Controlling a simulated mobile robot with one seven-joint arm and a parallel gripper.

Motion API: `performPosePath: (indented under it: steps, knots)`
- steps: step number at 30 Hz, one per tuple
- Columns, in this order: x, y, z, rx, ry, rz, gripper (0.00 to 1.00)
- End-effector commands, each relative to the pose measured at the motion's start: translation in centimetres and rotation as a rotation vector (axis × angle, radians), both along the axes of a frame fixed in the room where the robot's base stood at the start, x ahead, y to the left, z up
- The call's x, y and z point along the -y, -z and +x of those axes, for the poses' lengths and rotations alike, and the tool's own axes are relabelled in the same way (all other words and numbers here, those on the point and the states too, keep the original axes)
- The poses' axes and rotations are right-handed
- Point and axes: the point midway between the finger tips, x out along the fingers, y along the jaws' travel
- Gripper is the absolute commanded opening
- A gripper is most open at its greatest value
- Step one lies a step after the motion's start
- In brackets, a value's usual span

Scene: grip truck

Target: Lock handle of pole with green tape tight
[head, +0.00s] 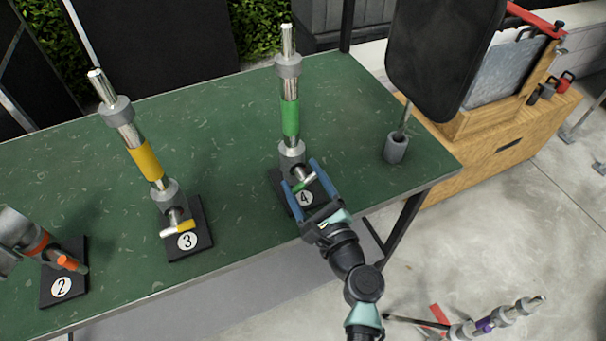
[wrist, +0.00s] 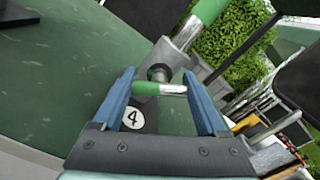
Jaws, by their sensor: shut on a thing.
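The pole with green tape (head: 290,118) stands upright on the black base marked 4 (head: 277,183), toward the right of the green table. Its T-shaped lock handle (head: 305,182), part green and part silver, sticks out low on the near side. My gripper (head: 300,172) reaches in from the front with its blue fingers on either side of this handle. In the wrist view, the handle (wrist: 160,89) lies crosswise between the fingers (wrist: 160,77), its ends at their inner faces, and my gripper is shut on it. The green-taped pole (wrist: 208,11) is cut off at the top there.
A yellow-taped pole (head: 146,161) on base 3 and an orange-taped pole (head: 38,242) on base 2 stand to the left on the table (head: 236,180). A grey socket (head: 396,149) holding a dark panel (head: 440,50) stands to the right. A purple-taped pole (head: 485,325) lies lower right.

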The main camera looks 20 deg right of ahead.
Motion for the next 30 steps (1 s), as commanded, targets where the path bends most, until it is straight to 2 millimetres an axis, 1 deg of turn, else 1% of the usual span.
performPosePath:
  steps: [6,15,22,30]
  knots:
    - [0.13,-0.20,-0.03,-0.008,0.001,0.175,0.19]
    - [0.20,-0.10,-0.03,-0.013,0.001,0.332,0.19]
    - [0.22,0.01,-0.04,-0.015,0.001,0.382,0.19]
    - [0.21,0.03,-0.04,-0.015,0.001,0.390,0.19]
